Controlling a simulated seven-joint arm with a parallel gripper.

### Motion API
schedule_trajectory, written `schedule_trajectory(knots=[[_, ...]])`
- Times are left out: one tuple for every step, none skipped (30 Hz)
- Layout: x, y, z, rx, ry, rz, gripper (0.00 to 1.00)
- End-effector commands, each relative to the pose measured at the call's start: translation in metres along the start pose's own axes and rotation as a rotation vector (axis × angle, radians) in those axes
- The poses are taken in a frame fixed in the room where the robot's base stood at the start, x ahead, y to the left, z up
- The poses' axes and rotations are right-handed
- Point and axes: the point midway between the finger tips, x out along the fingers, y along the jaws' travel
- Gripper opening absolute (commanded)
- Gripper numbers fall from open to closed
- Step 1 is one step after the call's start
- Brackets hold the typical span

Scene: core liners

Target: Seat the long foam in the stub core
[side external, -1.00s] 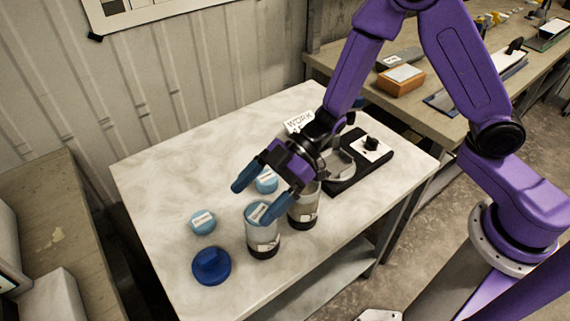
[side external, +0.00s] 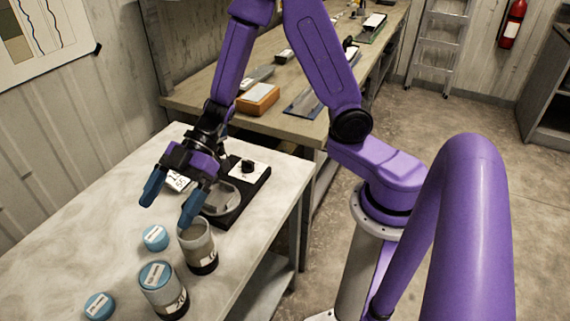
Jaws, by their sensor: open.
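Two upright clear cylinders with dark bases and white labels stand on the pale table. The front one (side external: 165,298) has a blue labelled foam (side external: 156,274) in its mouth. The other (side external: 200,252), behind and to its right, shows an open mouth with no blue foam visible at its top. Two loose blue labelled foams lie on the table, one (side external: 155,238) left of the open cylinder and one (side external: 99,306) at the lower left. I cannot tell which is long or which cylinder is the stub. My gripper (side external: 169,205) is open and empty, its blue fingers above and behind the cylinders.
A black stand (side external: 243,188) with a grey cradle and white plate stands behind the cylinders, near the table's right edge. A white sign (side external: 176,183) is partly hidden behind my gripper. A workbench (side external: 290,122) with an orange box (side external: 258,99) runs behind.

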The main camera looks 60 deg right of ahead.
Motion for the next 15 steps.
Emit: schedule_trajectory(knots=[[-0.002,0.003,-0.001,-0.014,-0.032,0.045,0.90],[-0.004,0.006,-0.001,-0.020,-0.058,0.079,0.90],[-0.007,0.010,-0.001,-0.028,-0.097,0.127,0.90],[-0.011,0.012,0.000,-0.028,-0.129,0.165,0.90],[-0.015,0.014,0.000,-0.028,-0.161,0.203,0.90],[-0.021,0.015,0.001,-0.023,-0.205,0.250,0.90],[-0.026,0.015,0.002,-0.018,-0.237,0.282,0.90],[-0.031,0.015,0.003,-0.009,-0.270,0.313,0.90],[-0.039,0.013,0.005,0.006,-0.313,0.349,0.90],[-0.045,0.010,0.007,0.018,-0.346,0.373,0.90],[-0.052,0.006,0.009,0.034,-0.379,0.394,0.90],[-0.060,0.000,0.012,0.055,-0.423,0.417,0.90],[-0.067,-0.005,0.014,0.076,-0.455,0.431,0.90],[-0.074,-0.012,0.017,0.095,-0.488,0.441,0.90],[-0.083,-0.022,0.020,0.124,-0.533,0.450,0.90]])
